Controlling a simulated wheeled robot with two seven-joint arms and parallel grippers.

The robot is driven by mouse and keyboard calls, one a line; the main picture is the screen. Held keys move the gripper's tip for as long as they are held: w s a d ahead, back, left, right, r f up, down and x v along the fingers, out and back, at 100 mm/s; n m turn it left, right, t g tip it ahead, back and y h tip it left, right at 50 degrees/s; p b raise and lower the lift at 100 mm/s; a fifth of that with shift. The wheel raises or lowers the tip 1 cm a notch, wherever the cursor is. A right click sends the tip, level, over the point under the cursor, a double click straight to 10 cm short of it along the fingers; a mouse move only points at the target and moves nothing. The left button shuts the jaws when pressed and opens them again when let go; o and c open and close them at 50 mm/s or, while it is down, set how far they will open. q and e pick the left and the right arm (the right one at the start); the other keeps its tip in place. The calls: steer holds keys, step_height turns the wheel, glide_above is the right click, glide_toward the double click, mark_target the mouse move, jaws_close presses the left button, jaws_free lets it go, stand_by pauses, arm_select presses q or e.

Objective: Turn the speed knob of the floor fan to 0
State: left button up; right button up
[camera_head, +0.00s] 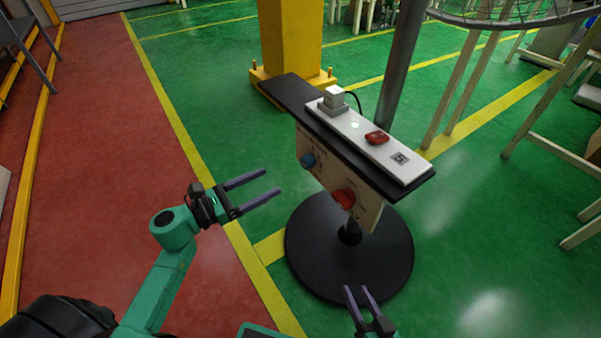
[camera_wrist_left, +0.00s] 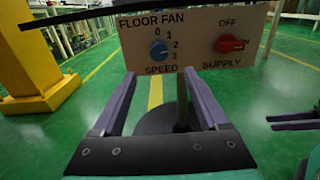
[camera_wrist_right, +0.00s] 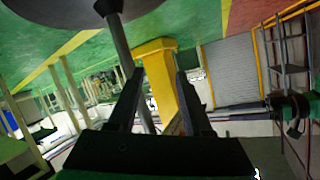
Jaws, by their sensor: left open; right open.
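The blue speed knob (camera_head: 308,160) is on the cream front panel (camera_head: 330,176) of the floor fan control box. In the left wrist view, the knob (camera_wrist_left: 159,50) has the marks 0, 1, 2 and 3 around its top and right; its pointer is too small to read surely. My left gripper (camera_head: 272,182) is open and empty, in front of the panel and apart from it. In its wrist view the knob lies between and beyond the fingertips (camera_wrist_left: 159,76). My right gripper (camera_head: 356,289) is open and empty, low in front of the stand.
A red supply knob (camera_head: 343,198) sits right of the speed knob. A yellow column (camera_head: 290,40) stands behind.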

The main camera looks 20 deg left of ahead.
mark_target(303, 164)
arm_select(q)
steer(key=b+x, duration=0.1)
steer(key=x, duration=0.8)
steer(key=shift+w+f, duration=0.1)
steer(key=shift+x, duration=1)
arm_select(e)
steer(key=shift+t, duration=0.9)
steer(key=w+r, duration=0.2)
steer(key=w, duration=0.1)
steer(key=shift+w+d+r, duration=0.1)
steer(key=shift+w+r, duration=0.1)
steer(key=shift+w, duration=0.05)
arm_select(q)
steer(key=shift+c, duration=0.3)
